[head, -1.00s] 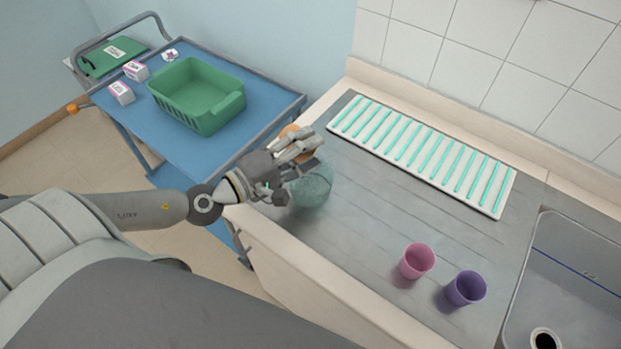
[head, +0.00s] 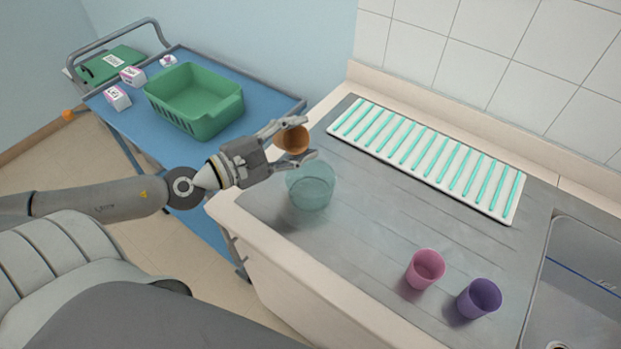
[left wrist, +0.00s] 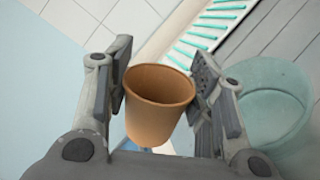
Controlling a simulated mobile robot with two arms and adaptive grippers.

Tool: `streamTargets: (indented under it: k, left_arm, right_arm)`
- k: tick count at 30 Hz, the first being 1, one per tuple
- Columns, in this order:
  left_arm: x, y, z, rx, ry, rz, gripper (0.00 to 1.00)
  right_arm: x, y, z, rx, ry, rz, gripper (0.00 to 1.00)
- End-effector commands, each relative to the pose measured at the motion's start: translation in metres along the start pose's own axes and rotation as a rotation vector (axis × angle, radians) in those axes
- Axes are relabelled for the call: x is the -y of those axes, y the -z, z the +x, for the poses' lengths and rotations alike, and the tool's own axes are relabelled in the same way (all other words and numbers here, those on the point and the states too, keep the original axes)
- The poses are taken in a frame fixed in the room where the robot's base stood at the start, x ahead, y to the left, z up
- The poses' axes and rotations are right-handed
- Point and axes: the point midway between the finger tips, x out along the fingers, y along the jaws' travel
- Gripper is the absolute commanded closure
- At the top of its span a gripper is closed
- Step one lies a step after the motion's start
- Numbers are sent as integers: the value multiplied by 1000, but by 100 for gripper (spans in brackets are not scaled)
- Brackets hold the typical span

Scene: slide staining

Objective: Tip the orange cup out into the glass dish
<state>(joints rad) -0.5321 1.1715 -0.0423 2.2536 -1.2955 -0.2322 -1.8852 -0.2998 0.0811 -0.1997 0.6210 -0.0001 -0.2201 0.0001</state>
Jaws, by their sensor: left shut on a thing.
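The orange cup (head: 291,139) is held between the fingers of my left gripper (head: 296,140), above and just behind the glass dish. In the left wrist view the cup (left wrist: 158,103) sits between both fingers (left wrist: 162,100), its mouth showing and its inside looking empty as far as I can see. The glass dish (head: 311,187) stands on the grey counter at its left end, below the gripper. It also shows in the left wrist view (left wrist: 275,105), to the right of the cup. My right gripper is not in view.
A pink cup (head: 425,269) and a purple cup (head: 479,298) stand near the sink (head: 585,270). A white rack with green strips (head: 425,158) lies along the wall. A blue trolley (head: 160,135) with a green basket (head: 197,103) stands left. The middle counter is clear.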

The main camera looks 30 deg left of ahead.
Motion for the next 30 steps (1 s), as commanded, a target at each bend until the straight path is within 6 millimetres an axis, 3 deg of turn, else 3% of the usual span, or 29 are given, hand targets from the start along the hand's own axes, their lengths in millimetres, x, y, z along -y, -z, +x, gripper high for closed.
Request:
streamTargets:
  k: [8,16,24,30]
  left_arm:
    - [4,18,0,25,-5,-319,67]
    - [-11,50,0,50,-5,-614,67]
    - [7,80,1,62,1,-761,67]
    - [3,93,1,73,1,-890,67]
  right_arm:
    - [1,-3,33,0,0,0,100]
    - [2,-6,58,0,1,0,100]
    - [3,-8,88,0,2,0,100]
    - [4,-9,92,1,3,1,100]
